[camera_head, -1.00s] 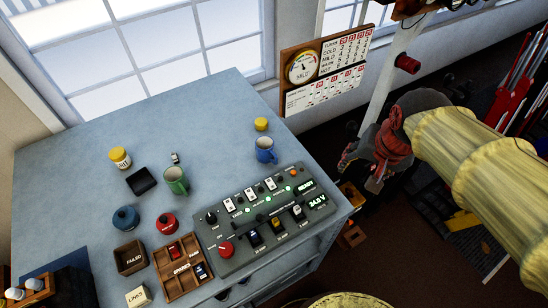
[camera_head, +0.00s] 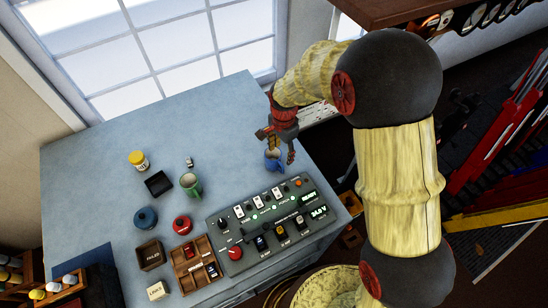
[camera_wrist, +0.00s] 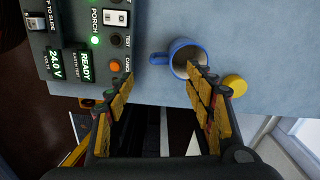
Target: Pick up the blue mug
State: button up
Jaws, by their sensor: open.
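The blue mug (camera_head: 273,161) stands upright on the blue-grey table (camera_head: 105,185), behind the control panel. My gripper (camera_head: 277,149) is open and empty above the mug, and its fingers partly cover it in the head view. In the wrist view the mug (camera_wrist: 184,57) shows its open top, with its handle pointing left toward the panel. In that view my gripper (camera_wrist: 160,75) has its two fingers wide apart. The right finger's tip overlaps the mug's rim in the picture; I cannot tell whether it touches.
The control panel (camera_head: 225,222) stands close to the mug. A yellow-lidded jar (camera_wrist: 235,85) is on the mug's other side. A green mug (camera_head: 191,186), a black tray (camera_head: 158,184) and wooden boxes (camera_head: 151,256) are further left. The table's back left is clear.

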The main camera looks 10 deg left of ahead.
aim_at(280, 170)
notch_tip(280, 170, down, 12)
jog(key=shift+a+f+p, duration=0.15)
jog(key=shift+f+p, duration=0.1)
jog(key=shift+p, duration=0.35)
jog(key=shift+c, duration=0.8)
grip_shut()
